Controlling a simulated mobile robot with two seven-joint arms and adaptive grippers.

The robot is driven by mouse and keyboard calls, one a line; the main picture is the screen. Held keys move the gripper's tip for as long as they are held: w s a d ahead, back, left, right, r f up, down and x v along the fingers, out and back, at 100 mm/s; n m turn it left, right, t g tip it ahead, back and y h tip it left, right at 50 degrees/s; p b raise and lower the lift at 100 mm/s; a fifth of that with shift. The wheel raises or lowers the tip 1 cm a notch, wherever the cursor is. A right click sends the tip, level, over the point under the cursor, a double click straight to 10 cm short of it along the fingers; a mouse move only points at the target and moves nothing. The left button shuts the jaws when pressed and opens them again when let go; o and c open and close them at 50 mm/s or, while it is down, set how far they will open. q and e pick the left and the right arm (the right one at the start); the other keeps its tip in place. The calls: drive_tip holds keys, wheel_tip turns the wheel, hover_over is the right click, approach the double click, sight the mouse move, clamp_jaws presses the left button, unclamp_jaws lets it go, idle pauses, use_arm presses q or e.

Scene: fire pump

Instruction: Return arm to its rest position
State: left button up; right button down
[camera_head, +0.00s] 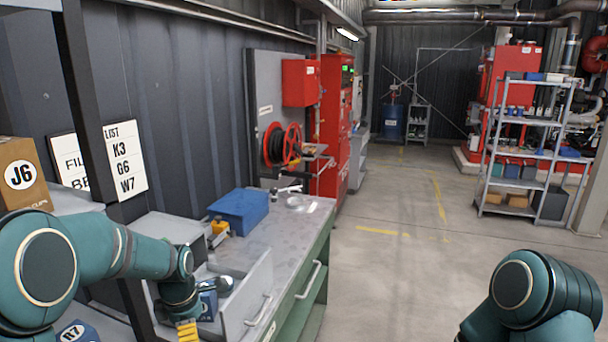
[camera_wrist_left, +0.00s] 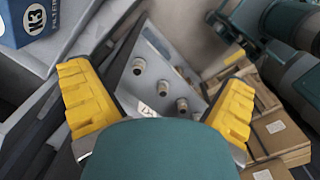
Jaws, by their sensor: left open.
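My left arm comes in from the left in the head view, bent over the near end of the workbench. Its left gripper (camera_head: 187,330) shows only as a yellow finger at the lower edge. In the left wrist view the two yellow fingers of the left gripper (camera_wrist_left: 157,95) are spread wide with nothing held between them. Beyond them is a grey metal plate (camera_wrist_left: 150,75) with three round studs, apart from the fingers. My right arm shows only as a teal joint at the lower right of the head view; its gripper is out of frame.
A grey open bin (camera_head: 245,298) with a blue box (camera_head: 208,303) stands beside the left wrist. A blue case (camera_head: 238,210) lies on the workbench (camera_head: 318,222). The aisle floor is clear.

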use_arm(q)
drive_tip(key=s+d+f+m+h+b, duration=0.1)
drive_tip(key=s+d+f+m+b, duration=0.35)
drive_tip(key=f, duration=0.75)
drive_tip(key=s+d+f+m+h+b, duration=0.1)
drive_tip(key=s+d+f+m, duration=0.4)
drive_tip(key=f+m, duration=0.45)
drive_tip(key=s+d+f+m+b, duration=0.1)
drive_tip(key=s+d+f+m, duration=0.1)
drive_tip(key=s+f+m, duration=0.1)
drive_tip(key=s+d+f+m+t+h+b, duration=0.1)
drive_tip(key=s+d+f+m, duration=0.2)
drive_tip(key=s+f, duration=0.2)
drive_tip(key=shift+s+f+h, duration=0.3)
drive_tip(key=shift+s, duration=0.75)
use_arm(e)
wheel_tip(320, 180, down, 9)
drive_tip(key=s, duration=0.1)
drive_tip(key=shift+a+g, duration=0.25)
drive_tip(key=shift+g, duration=0.05)
drive_tip(key=shift+f, duration=0.1)
